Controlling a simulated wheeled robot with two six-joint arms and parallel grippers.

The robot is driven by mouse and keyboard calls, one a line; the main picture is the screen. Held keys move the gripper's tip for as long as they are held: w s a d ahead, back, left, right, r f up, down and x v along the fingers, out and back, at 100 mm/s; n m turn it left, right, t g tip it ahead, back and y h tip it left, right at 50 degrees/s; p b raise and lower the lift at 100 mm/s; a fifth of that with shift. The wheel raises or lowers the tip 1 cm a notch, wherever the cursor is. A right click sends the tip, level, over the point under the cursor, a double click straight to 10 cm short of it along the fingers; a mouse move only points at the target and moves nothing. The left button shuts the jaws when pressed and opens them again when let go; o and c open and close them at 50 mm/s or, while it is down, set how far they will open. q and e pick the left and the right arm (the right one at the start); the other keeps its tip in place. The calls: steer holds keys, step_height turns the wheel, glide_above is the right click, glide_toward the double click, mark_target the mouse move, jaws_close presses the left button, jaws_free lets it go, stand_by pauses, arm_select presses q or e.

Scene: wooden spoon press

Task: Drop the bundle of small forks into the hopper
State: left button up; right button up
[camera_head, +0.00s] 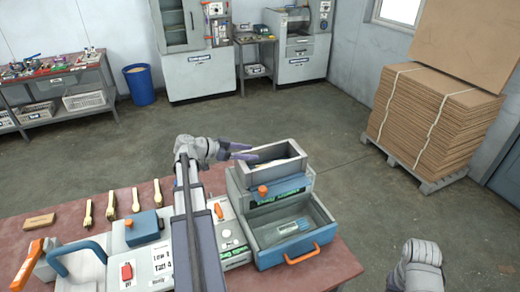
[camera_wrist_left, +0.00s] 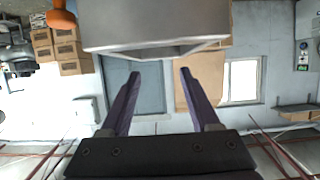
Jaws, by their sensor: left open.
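The hopper (camera_head: 300,166) is a grey open-topped box on the blue-grey press, right of the table's middle. My left gripper (camera_head: 246,152) is open beside the hopper's upper left rim. A pale, thin shape shows inside the hopper; I cannot tell for sure that it is the fork bundle. In the left wrist view, the two dark purple fingers (camera_wrist_left: 160,75) are apart with nothing between them, and the grey hopper (camera_wrist_left: 155,25) fills the top. Several pale wooden utensil bundles (camera_head: 111,206) lie in a row on the table at left.
The red-brown table (camera_head: 70,222) carries a wooden block (camera_head: 39,221) and a control box with a red switch (camera_head: 126,271). Below the hopper, a drawer with an orange handle (camera_head: 302,256) holds a clear item. Stacked cardboard (camera_head: 430,115) stands on a pallet at right.

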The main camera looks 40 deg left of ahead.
arm_select(q)
steer(key=shift+p+v, duration=0.3)
steer(key=shift+v, duration=1.1)
arm_select(e)
steer(key=shift+r, duration=0.5)
arm_select(q)
steer(key=shift+s, duration=0.1)
arm_select(e)
steer(key=shift+s, duration=0.1)
